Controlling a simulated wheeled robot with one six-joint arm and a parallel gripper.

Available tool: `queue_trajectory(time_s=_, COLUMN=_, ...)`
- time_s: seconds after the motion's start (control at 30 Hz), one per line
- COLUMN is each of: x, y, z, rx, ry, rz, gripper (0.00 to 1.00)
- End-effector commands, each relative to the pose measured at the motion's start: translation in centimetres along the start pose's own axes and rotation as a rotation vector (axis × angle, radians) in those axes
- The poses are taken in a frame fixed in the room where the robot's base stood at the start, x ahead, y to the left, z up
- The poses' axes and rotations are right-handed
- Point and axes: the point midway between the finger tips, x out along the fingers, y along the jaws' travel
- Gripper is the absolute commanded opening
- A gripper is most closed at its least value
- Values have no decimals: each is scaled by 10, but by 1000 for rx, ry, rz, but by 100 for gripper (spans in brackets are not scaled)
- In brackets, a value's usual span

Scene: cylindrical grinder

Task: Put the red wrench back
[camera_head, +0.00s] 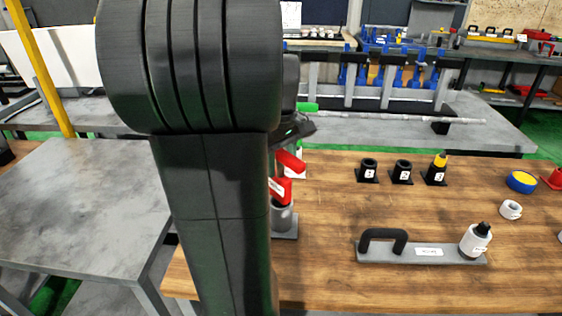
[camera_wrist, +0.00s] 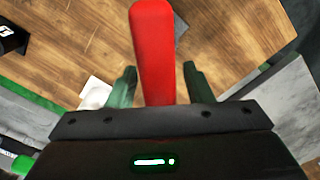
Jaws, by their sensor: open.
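The red wrench (camera_wrist: 153,45) shows in the wrist view as a long red handle running from the top edge down between my fingers; its lower end is hidden behind the gripper body. My gripper (camera_wrist: 158,75) is open, with a green finger on each side of the handle and a visible gap to both. In the head view, my arm hides much of this area. There, red parts (camera_head: 280,188) show just right of my arm, above a grey cup-like holder (camera_head: 282,218). I cannot tell whether the red part is seated in that holder.
The wooden table (camera_head: 335,210) carries black numbered holders (camera_head: 403,172), a grey plate with a black handle (camera_head: 384,242), a white cylinder (camera_head: 476,240), a blue-yellow disc (camera_head: 521,181) and a white ring (camera_head: 510,209). A grey bench with a long rod (camera_head: 400,116) stands behind.

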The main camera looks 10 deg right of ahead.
Motion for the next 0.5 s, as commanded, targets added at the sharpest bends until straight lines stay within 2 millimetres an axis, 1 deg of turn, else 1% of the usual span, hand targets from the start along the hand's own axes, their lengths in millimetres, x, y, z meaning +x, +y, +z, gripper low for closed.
queue_trajectory(time_s=0.17, x=-28, y=1, z=-1, rx=0, ry=5, rz=4, gripper=46)
queue_trajectory(time_s=0.4, x=-80, y=1, z=-1, rx=0, ry=4, rz=3, gripper=46)
queue_trajectory(time_s=0.5, x=-98, y=0, z=-1, rx=0, ry=4, rz=3, gripper=46)
